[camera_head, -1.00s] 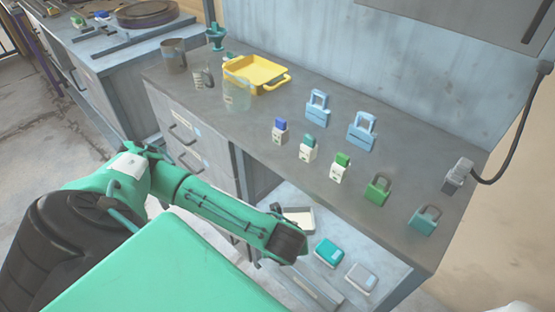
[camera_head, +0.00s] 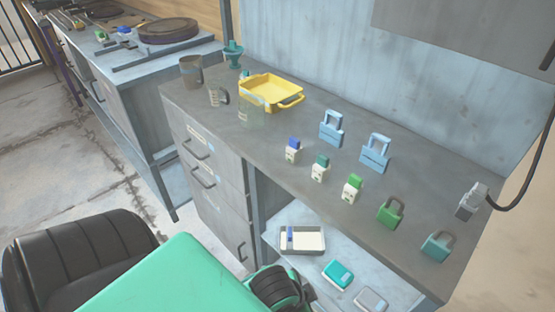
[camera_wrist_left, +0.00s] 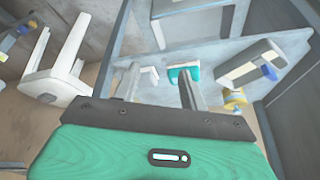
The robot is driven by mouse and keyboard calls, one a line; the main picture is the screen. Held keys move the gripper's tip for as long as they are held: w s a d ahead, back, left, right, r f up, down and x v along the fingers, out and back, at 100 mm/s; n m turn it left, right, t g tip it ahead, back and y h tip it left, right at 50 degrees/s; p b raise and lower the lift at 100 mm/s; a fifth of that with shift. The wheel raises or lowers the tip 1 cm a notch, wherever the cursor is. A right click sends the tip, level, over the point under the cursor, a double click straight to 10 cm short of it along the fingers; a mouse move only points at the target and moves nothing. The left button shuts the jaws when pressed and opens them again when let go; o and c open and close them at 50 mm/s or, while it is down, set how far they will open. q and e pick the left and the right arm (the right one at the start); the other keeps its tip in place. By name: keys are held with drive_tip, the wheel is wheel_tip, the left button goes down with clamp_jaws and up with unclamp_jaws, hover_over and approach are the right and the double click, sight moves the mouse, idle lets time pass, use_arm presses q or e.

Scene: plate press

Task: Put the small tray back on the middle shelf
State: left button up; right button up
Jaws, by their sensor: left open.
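A small grey-rimmed tray with a pale inside (camera_head: 313,241) sits on the shelf under the worktop, with a blue-marked piece at its left end. A similar pale tray with a blue piece shows in the left wrist view (camera_wrist_left: 248,62), to the right of my left gripper. My left gripper (camera_wrist_left: 160,80) is open and empty, its two fingers apart and not touching the tray. In the head view its fingers are hidden or out of frame. A yellow two-handled tray (camera_head: 270,92) stands on the worktop. My right gripper is not in view.
Teal (camera_head: 338,274) and grey (camera_head: 370,299) boxes lie right of the small tray on the shelf. The worktop (camera_head: 225,143) above carries several padlocks and small bottles. A drawer cabinet (camera_head: 215,190) borders the shelf on the left. A white stool (camera_wrist_left: 55,75) shows in the wrist view.

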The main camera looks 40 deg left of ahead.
use_arm(q)
drive_tip(key=s+a+f+n+y, duration=0.1)
drive_tip(key=s+a+n, duration=0.3)
drive_tip(key=a, duration=0.1)
drive_tip(key=shift+a+f+g, duration=0.15)
drive_tip(key=shift+f+g, duration=0.15)
drive_tip(key=shift+f, duration=0.1)
